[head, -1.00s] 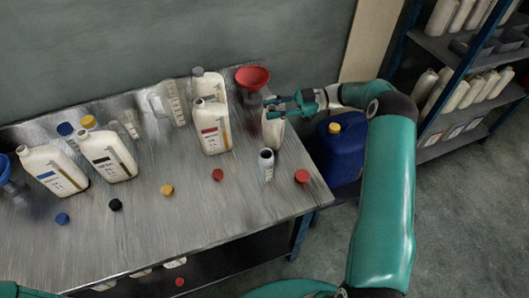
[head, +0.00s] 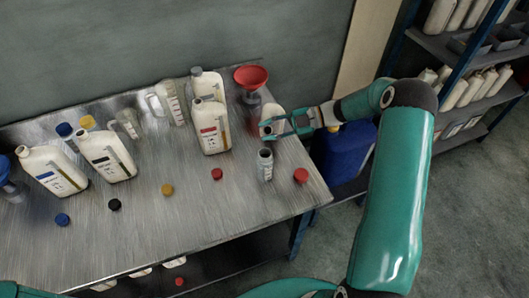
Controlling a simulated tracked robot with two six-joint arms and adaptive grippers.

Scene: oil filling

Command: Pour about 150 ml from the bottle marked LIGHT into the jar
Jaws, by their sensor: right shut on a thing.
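My right gripper (head: 270,129) is shut on a small white bottle (head: 271,113) near the table's right back edge. Its fingers cover part of the bottle, and its label is not readable. A small grey open-topped container (head: 265,165), which may be the jar, stands upright just in front of the held bottle, apart from it. Several white bottles stand on the table: one with a red label (head: 211,128), one with a black label (head: 107,157), one with a blue label (head: 52,172). The word LIGHT cannot be read on any. My left gripper is not in view.
A red funnel (head: 251,77) stands behind the held bottle. Clear measuring jugs (head: 172,102) stand at the back. Loose caps, including a red one (head: 301,176), lie along the front of the metal table (head: 150,225). A blue canister (head: 345,155) stands beyond the right edge.

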